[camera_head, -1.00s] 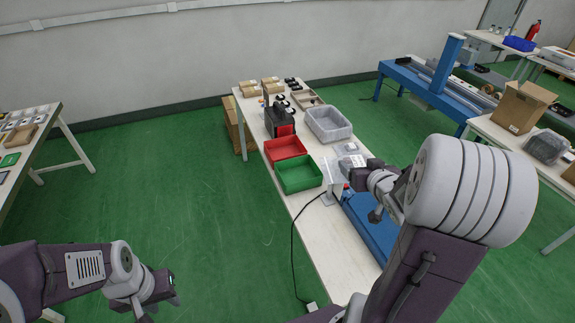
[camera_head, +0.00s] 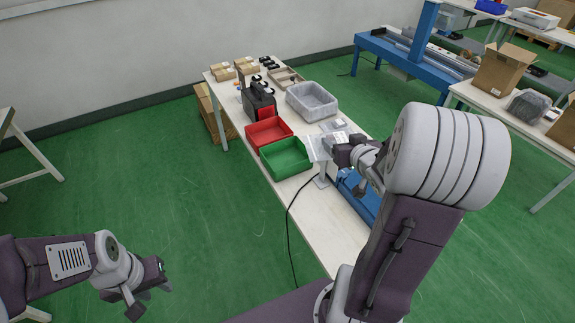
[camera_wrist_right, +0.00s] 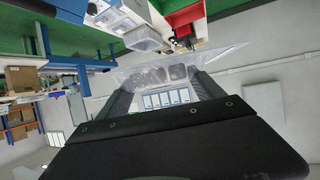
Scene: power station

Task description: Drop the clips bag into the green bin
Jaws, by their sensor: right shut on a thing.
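The green bin (camera_head: 287,168) stands on the white table, in front of the red bin (camera_head: 268,133). My right gripper (camera_head: 332,150) is just right of the green bin and shut on the clips bag (camera_head: 317,148). The bag is clear plastic and hangs beside the bin's right side in the head view. My left gripper (camera_head: 152,293) is open and empty above the floor, far from the table.
A grey crate (camera_head: 312,112) stands behind the gripper, and a black box (camera_head: 258,102) is behind the red bin. Small cartons (camera_head: 222,72) lie at the table's far end. A black cable (camera_head: 290,225) hangs at the table's left edge. Green floor left of the table is clear.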

